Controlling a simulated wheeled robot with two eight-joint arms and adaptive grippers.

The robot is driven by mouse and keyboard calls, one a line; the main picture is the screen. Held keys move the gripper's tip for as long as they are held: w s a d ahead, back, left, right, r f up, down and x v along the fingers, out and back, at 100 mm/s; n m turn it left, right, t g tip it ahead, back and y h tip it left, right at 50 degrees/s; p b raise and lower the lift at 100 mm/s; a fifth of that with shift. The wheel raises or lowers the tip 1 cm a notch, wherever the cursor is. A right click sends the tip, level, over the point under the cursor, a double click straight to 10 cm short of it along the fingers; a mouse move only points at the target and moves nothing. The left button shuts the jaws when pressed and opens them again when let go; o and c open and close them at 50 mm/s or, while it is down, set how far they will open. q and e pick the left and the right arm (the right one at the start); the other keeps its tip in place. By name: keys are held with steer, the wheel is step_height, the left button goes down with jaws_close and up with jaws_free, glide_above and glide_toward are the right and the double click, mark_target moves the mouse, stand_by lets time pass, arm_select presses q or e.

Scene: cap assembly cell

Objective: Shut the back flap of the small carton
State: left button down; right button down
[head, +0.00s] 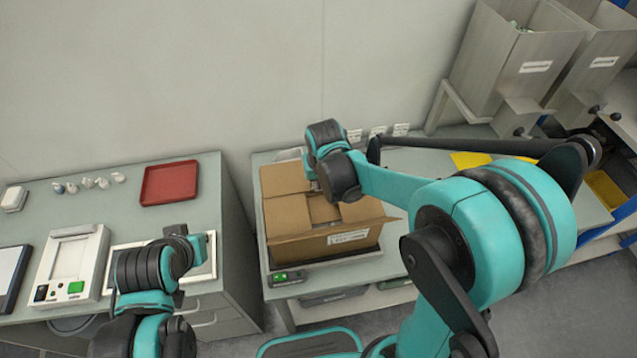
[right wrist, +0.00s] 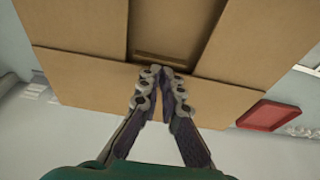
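The small carton (head: 289,220) stands open on the right bench in the head view. Its left and right flaps are folded inward with a gap between them, and its front flap sticks out. The back flap (head: 284,179) extends away from the opening on the wall side; it also shows as a wide band in the right wrist view (right wrist: 88,82). My right gripper (right wrist: 161,73) has its fingers together over the middle of that flap, with nothing seen between them; contact is unclear. My left gripper (head: 188,245) is over the left bench, its fingers not readable.
A red tray (head: 169,183) and several small white parts lie on the left bench, beside a device with a green button (head: 75,287). A small box with a green light (head: 288,278) sits before the carton. Metal bins (head: 508,60) stand at right. The wall is close behind.

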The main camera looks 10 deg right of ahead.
steer(key=shift+w+r+p, duration=0.3)
steer(key=shift+r+p, duration=0.05)
steer(key=shift+r, duration=0.1)
step_height(320, 180, up, 5)
steer(key=p, duration=0.3)
steer(key=shift+w+d+f, duration=0.1)
steer(key=shift+w+f, duration=0.05)
steer(key=shift+f, duration=0.05)
steer(key=s+p+v, duration=0.1)
steer(key=p+v, duration=0.1)
steer(key=v, duration=0.7)
steer(key=shift+s, duration=0.2)
steer(key=shift+f, duration=0.1)
